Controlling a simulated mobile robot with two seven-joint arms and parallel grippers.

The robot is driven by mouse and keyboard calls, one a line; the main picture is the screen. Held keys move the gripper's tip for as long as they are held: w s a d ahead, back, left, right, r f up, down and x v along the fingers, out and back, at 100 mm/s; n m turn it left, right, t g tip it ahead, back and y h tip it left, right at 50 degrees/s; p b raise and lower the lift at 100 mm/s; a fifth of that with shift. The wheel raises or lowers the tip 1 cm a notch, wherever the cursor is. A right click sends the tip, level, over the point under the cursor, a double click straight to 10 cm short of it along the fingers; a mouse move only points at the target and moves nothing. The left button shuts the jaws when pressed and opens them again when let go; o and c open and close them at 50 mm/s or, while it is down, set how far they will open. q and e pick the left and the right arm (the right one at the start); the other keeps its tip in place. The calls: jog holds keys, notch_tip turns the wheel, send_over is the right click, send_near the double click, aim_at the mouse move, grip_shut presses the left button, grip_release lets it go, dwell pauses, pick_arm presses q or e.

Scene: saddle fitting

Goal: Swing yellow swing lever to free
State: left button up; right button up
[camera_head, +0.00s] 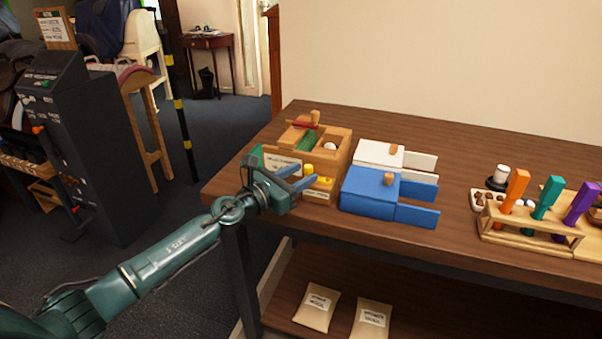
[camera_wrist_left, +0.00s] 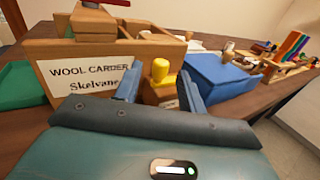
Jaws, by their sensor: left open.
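The yellow swing lever (camera_head: 309,168) shows as a small yellow knob at the front right of the wooden wool carder box (camera_head: 340,160). In the left wrist view the rounded yellow knob (camera_wrist_left: 160,70) stands upright, and its lower part is partly hidden. My left gripper (camera_head: 308,173) is open at the front of the box. In the left wrist view its blue fingertips (camera_wrist_left: 159,76) are on either side of the knob, with gaps visible. I cannot tell whether a finger touches it. My right gripper is not in view.
A blue box (camera_head: 368,192) and a white box (camera_head: 378,154) stand just right of the carder. A wooden rack (camera_head: 530,230) with coloured handles is at the right. Two packets (camera_head: 316,307) lie on the lower shelf. The table's back is clear.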

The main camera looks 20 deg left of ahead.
pick_arm(q)
jog(key=shift+w+d, duration=0.2)
jog(key=shift+w, duration=0.1)
jog(key=shift+c, duration=0.2)
grip_shut()
